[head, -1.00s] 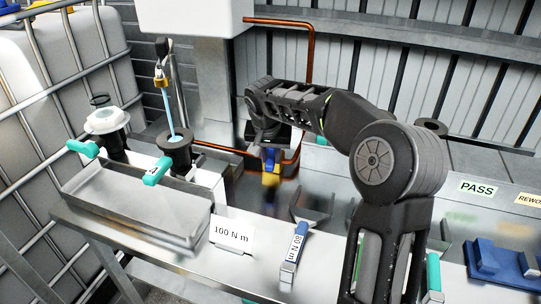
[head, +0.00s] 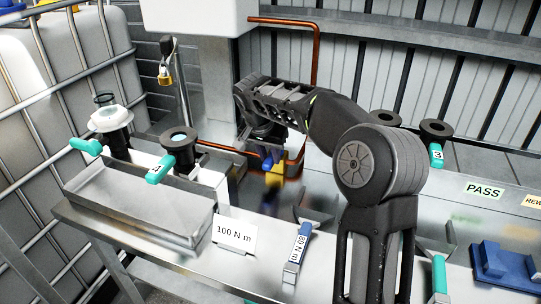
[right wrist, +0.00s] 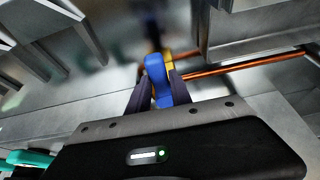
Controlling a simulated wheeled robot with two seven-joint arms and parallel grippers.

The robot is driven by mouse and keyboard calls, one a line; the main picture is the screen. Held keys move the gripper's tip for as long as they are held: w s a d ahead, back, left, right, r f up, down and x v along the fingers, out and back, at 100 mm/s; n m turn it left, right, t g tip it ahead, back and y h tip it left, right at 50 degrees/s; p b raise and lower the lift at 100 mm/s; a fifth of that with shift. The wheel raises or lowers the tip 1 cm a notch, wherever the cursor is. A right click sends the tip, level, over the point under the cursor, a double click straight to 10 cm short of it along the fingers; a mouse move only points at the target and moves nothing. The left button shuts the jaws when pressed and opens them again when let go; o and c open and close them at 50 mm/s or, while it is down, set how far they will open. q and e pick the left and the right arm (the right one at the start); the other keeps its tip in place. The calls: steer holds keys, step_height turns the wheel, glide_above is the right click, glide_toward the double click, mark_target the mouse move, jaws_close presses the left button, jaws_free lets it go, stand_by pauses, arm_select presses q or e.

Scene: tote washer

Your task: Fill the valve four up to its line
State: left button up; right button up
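Valve four (head: 180,147) is a black, open-topped cup with a teal handle (head: 160,168) at the left of the bench. Pale blue liquid shows in its opening; I cannot make out the line. The brass spout (head: 165,74) hangs above and behind it, with no stream below. My right gripper (head: 268,154) is by the copper pipe, closed around a blue handle (right wrist: 157,80) with a yellow part beside it (right wrist: 166,62). In the right wrist view its dark fingers (right wrist: 159,98) press on both sides of the blue handle. My left gripper is out of view.
A metal tray (head: 140,208) lies in front of valve four. Another valve with a white top (head: 110,118) stands to its left. Two black valves, one marked 3 (head: 436,130), stand at the back right. A blue block (head: 503,266) and a PASS label (head: 484,190) are at right.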

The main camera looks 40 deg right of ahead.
steer(key=o, duration=0.4)
steer(key=v, duration=0.8)
steer(key=shift+w, duration=0.1)
steer(key=shift+f, duration=0.1)
stand_by(0.3)
